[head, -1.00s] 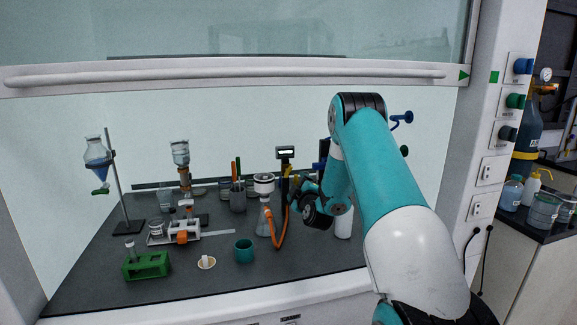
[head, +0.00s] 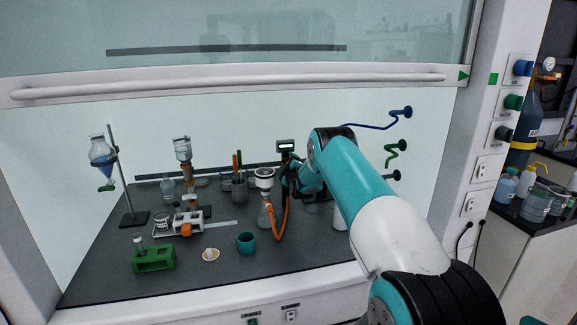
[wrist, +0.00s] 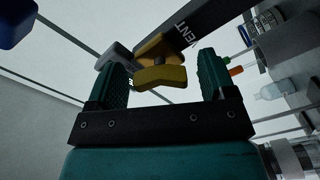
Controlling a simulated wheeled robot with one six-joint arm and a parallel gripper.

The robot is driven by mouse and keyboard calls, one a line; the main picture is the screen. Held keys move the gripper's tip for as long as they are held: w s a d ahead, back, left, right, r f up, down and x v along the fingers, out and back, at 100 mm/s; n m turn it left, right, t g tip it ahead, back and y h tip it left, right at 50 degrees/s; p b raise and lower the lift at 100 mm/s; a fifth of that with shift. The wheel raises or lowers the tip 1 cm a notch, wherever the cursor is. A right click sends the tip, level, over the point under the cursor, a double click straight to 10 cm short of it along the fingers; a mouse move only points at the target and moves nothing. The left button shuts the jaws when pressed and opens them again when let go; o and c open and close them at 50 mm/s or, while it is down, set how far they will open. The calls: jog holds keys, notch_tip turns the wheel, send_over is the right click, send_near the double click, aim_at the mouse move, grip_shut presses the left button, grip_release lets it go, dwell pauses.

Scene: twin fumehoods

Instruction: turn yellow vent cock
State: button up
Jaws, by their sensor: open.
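The yellow vent cock (wrist: 161,78) shows in the wrist view, mounted on a dark bar (wrist: 195,25) marked VENT. My gripper (wrist: 160,66) is open, with one dark green finger on each side of the cock's handle. The handle lies between the fingers, and a gap shows on the right; I cannot tell whether the left finger touches it. In the head view my gripper (head: 288,178) is at the dark post under a small display (head: 285,147), and the cock is hidden behind it.
A filter flask (head: 265,213) with an orange hose (head: 284,215) stands just left of my gripper. The raised sash (head: 230,86) spans above.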

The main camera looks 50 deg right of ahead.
jog(key=c, duration=0.9)
jog(key=shift+f, duration=0.1)
jog(key=shift+c, duration=0.2)
jog(key=shift+f+m+b, duration=0.1)
jog(key=shift+m+b, duration=0.2)
jog(key=shift+b, duration=0.5)
jog(key=shift+f+b, duration=0.1)
jog(key=shift+b, duration=0.35)
jog(key=m+b, duration=0.3)
jog(key=b, duration=0.2)
jog(key=shift+f+m+b, duration=0.15)
jog(key=shift+m+b, duration=0.15)
jog(key=shift+b, duration=0.1)
jog(key=m+b, duration=0.3)
jog(key=b, duration=0.2)
jog(key=shift+m, duration=0.3)
jog(key=m+b, duration=0.2)
jog(key=b, duration=0.1)
jog(key=m+b, duration=0.1)
jog(key=shift+r+m, duration=0.25)
jog(key=shift+m, duration=0.15)
